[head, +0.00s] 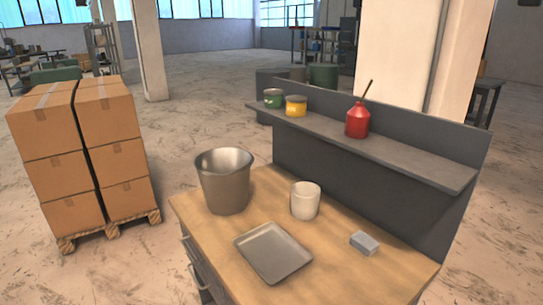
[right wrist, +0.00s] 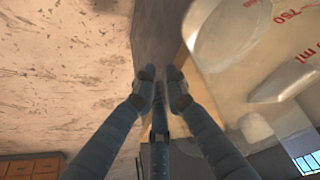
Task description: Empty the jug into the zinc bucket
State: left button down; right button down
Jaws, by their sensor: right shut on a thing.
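The zinc bucket (head: 226,184) stands upright on the wooden workbench (head: 345,270), at its back left in the head view. The jug (right wrist: 235,75) fills the upper right of the right wrist view, pale, with red markings that include "750" and "ml". My right gripper (right wrist: 161,78) is shut on the jug; the exact grip is hard to make out, and what is in the jug cannot be told. Neither gripper shows in the head view, and my left gripper is in no view.
A white cup (head: 305,202), a grey metal tray (head: 272,252) and a small grey block (head: 364,243) are on the bench. A raised shelf (head: 400,157) behind holds a red oil can (head: 357,120) and two tins. Stacked cartons (head: 85,150) stand left.

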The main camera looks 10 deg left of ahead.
aim_at(225, 182)
jog(key=i+j+z, duration=0.2)
jog(key=j+z, duration=0.25)
jog(key=j, duration=0.55)
jog(key=j+z, duration=0.4)
jog(key=j, duration=0.6)
jog(key=j+z, duration=0.1)
jog(key=j, duration=1.65)
jog(key=k+j+z, duration=0.1)
jog(key=j, duration=1.65)
